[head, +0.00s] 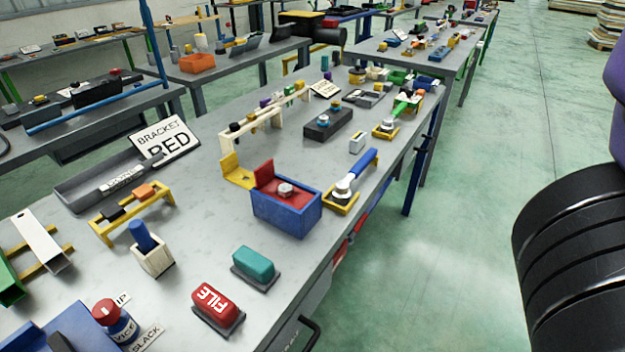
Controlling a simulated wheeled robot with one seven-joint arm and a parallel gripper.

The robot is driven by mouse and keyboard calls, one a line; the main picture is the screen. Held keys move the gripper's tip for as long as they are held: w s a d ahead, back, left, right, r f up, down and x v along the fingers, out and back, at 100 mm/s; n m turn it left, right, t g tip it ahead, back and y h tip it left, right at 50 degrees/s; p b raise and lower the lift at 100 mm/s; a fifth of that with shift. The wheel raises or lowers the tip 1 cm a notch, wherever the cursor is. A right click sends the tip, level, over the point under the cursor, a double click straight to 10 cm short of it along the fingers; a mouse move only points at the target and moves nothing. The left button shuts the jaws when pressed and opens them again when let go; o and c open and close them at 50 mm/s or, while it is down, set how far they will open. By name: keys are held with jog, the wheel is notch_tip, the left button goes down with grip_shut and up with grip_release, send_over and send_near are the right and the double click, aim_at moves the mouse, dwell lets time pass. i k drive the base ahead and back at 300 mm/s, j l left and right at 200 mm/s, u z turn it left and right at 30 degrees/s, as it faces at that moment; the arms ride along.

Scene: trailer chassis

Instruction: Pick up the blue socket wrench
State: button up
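The blue socket wrench (363,167) has a blue handle and a silver head. It lies at a slant in a yellow holder (339,207) near the right edge of the grey workbench (207,215), its head low and its handle pointing up and right. It is beside a blue box (288,216) with a red top and a silver bolt. My gripper is not in view; only a black and purple part, probably of my own arm, shows at the far right.
A red FILE block (216,303) and a teal block (254,264) lie nearer. A small grey block (357,142) and a green-handled tool (405,103) in a yellow holder stand beyond. The green floor (450,260) right of the bench is clear.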

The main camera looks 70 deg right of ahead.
aim_at(341, 194)
jog(key=z, duration=1.35)
